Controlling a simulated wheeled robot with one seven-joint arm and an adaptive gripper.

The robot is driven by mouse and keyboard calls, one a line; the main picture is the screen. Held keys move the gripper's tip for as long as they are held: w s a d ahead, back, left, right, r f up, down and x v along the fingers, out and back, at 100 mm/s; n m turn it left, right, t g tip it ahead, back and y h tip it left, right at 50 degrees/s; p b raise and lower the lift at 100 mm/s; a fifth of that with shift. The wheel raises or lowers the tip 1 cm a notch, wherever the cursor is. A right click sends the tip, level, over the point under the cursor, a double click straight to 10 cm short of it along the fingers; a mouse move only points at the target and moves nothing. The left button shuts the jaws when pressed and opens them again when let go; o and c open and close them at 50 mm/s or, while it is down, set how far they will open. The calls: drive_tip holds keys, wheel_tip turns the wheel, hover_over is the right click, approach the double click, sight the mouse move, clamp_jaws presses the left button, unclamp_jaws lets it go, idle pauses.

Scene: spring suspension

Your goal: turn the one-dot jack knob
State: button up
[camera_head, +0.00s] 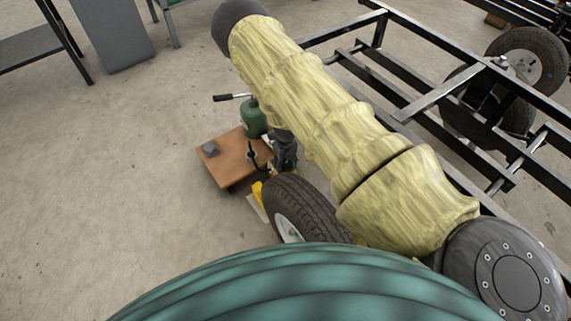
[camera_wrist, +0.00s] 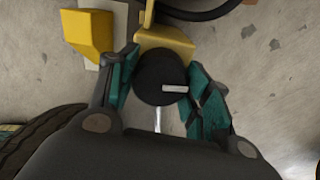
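In the wrist view a round black knob (camera_wrist: 154,72) with a short white bar across its face sits below a yellow bracket (camera_wrist: 168,42). No dot mark can be made out on it. My gripper (camera_wrist: 162,62) has its two teal-padded fingers spread, one on each side of the knob. Both fingertips are very close to the knob's edge; I cannot tell whether they touch it. In the head view a yellow jack part (camera_head: 257,191) shows low beside a tire, and my gripper (camera_head: 285,150) is above it, partly hidden by my yellow-sleeved arm. The knob is hidden there.
A tire (camera_head: 312,208) is close to the jack. A wooden board (camera_head: 222,162) holds a green canister (camera_head: 253,120) with a handle. A black metal frame (camera_head: 435,98) stands on the right. A yellow block (camera_wrist: 90,32) is left of the knob.

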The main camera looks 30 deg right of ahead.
drive_tip(key=shift+n, duration=0.3)
drive_tip(key=n+p, duration=0.1)
drive_tip(key=n, duration=0.2)
drive_tip(key=shift+r+p, duration=0.1)
drive_tip(key=shift+p, duration=0.25)
drive_tip(key=n+p, duration=0.1)
drive_tip(key=n, duration=0.4)
drive_tip(key=n+p, duration=0.1)
drive_tip(key=n, duration=0.3)
drive_tip(key=shift+d+n, duration=0.1)
drive_tip(key=shift+n, duration=0.2)
drive_tip(key=n, duration=0.4)
drive_tip(key=shift+n+p, duration=0.3)
drive_tip(key=shift+p, duration=0.05)
drive_tip(key=n, duration=0.4)
drive_tip(key=n+p, duration=0.1)
drive_tip(key=n, duration=0.4)
drive_tip(key=shift+w, duration=0.1)
drive_tip(key=n, duration=0.4)
drive_tip(key=shift+n, duration=2)
